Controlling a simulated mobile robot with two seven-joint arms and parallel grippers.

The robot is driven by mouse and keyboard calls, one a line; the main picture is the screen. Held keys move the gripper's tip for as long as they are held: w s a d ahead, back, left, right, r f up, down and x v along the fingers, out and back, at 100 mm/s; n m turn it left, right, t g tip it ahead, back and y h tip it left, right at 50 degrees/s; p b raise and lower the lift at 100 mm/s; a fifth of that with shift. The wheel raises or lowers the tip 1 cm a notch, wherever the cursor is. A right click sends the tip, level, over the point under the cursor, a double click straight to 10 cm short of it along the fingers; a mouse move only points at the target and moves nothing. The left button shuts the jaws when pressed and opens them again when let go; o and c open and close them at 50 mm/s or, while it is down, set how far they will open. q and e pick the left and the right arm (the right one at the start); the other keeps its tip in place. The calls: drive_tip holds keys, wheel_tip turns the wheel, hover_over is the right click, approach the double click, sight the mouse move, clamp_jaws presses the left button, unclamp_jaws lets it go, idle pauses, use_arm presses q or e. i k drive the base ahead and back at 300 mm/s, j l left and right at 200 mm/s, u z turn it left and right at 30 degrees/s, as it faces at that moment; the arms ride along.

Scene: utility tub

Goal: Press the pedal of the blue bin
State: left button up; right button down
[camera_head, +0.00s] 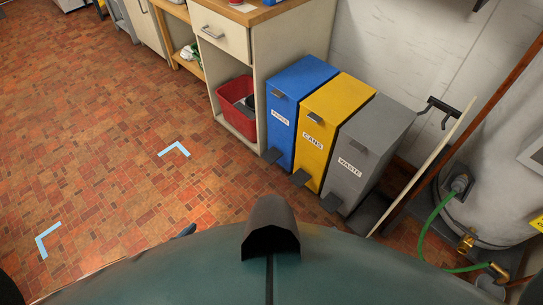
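The blue bin (281,128), labelled PAPER, stands upright against the cabinet's right side, leftmost in a row of three bins. Its dark pedal (273,156) juts out at the bottom front, near the floor. Its lid (303,75) looks shut. Neither of my grippers can be seen in the head view, so their distance to the pedal cannot be told.
A yellow CANS bin (315,138) and a grey WASTE bin (356,158) adjoin the blue one. A red tub (236,97) sits in the open cabinet (255,35). The tiled floor (110,130) to the left is clear apart from light blue corner marks (176,149). A green hose (426,230) lies right.

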sight(273, 154)
drive_tip(key=i+j+z, duration=0.1)
drive_tip(key=i+j, duration=0.15)
drive_tip(key=i+j+z, duration=0.1)
drive_tip(key=j, duration=0.35)
drive_tip(key=i+j, duration=0.35)
drive_tip(key=i+j+z, duration=0.15)
drive_tip(key=j, duration=0.25)
drive_tip(key=i+j+z, duration=0.1)
drive_tip(key=i+j, duration=0.15)
drive_tip(key=j, duration=0.15)
